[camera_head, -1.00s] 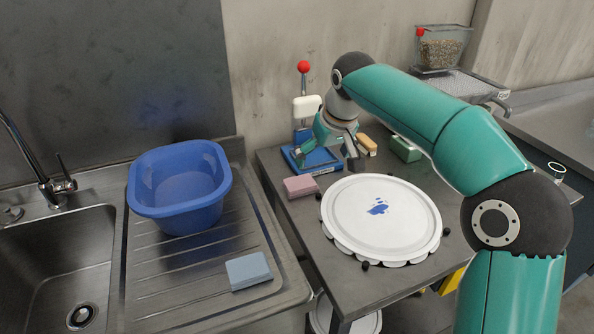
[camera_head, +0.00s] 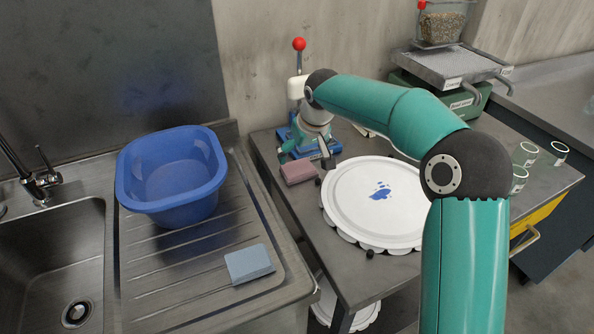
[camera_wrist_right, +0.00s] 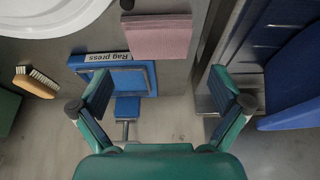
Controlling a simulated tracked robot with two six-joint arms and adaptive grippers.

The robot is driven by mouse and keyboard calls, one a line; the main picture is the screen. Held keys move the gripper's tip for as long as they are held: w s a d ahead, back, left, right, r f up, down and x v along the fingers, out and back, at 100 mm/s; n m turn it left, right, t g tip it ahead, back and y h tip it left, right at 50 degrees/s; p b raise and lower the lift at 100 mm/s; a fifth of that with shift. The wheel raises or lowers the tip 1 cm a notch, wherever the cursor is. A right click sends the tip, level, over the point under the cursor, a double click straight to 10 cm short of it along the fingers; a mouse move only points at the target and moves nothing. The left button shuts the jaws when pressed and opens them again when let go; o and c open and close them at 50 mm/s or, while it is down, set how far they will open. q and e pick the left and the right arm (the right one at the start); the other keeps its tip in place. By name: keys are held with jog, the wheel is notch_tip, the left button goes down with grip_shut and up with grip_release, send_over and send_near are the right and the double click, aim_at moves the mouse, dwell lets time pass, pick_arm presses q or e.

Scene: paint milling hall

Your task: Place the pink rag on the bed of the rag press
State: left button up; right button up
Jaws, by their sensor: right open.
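The pink rag (camera_head: 299,172) lies flat on the table near its left edge, in front of the rag press (camera_head: 282,133). It also shows at the top of the right wrist view (camera_wrist_right: 158,37), beside the labelled blue bed of the rag press (camera_wrist_right: 130,79). The press has a blue base and a red-knobbed lever; my right arm partly hides it in the head view. My right gripper (camera_head: 306,153) is open and empty, over the press's front and just behind the rag. In the wrist view its spread fingers (camera_wrist_right: 163,92) are below the rag. My left gripper is out of view.
A white lid with a blue paint mark (camera_head: 376,203) covers much of the table in front. A sink with a blue basin (camera_head: 172,180) and a grey-blue sponge-like block (camera_head: 249,264) lies left, across a gap. A brush (camera_wrist_right: 36,82) lies beside the press.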

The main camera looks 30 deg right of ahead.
aim_at(298, 167)
jog(key=shift+p+x, duration=0.55)
jog(key=shift+x, duration=2.85)
jog(key=shift+d, duration=0.1)
jog(key=shift+s, duration=0.1)
jog(key=c, duration=0.7)
jog(key=shift+r, duration=0.7)
jog(key=shift+r+p, duration=1.45)
jog(key=shift+r, duration=7.8)
